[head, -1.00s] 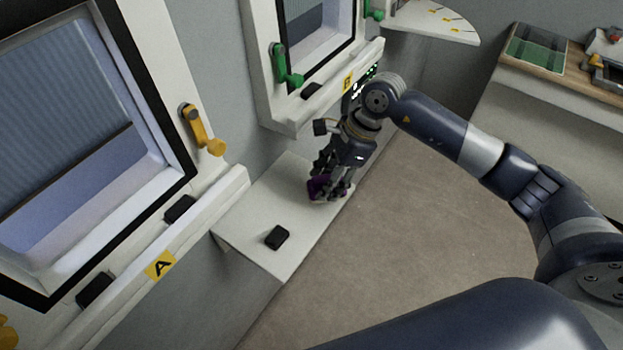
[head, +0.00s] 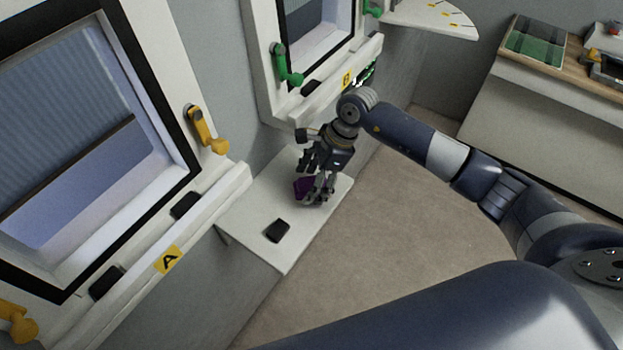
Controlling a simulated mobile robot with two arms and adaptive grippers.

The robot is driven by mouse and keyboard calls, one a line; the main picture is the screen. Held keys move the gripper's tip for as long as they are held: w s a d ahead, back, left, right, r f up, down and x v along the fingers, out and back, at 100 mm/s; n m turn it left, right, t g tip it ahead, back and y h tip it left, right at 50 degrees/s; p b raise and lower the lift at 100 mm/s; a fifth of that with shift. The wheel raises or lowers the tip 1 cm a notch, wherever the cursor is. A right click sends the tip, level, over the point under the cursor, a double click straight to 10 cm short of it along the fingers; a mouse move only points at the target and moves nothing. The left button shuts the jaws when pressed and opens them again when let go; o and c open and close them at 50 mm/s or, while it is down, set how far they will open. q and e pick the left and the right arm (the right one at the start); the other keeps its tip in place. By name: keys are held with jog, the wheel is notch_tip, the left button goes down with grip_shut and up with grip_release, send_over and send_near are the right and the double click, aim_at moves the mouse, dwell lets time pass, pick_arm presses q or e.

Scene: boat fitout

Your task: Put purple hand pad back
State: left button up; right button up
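The purple hand pad (head: 302,188) shows at the left side of my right gripper's fingers in the head view. My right gripper (head: 318,188) points down over the white shelf (head: 240,220) and is closed around the pad, whose right part is hidden behind the fingers. I cannot tell whether the pad touches the shelf. My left gripper is not in view.
A black pad (head: 277,231) lies on the shelf, left of the gripper. Window A (head: 100,140) with yellow handles and black pads on its sill is at left. Window B (head: 315,30) has green handles. A worktop (head: 565,60) stands at right. Open floor (head: 400,230) lies right of the shelf.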

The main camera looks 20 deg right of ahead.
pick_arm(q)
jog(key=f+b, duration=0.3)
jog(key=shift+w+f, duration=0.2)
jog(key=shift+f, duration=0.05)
pick_arm(e)
jog(key=v, duration=1.2)
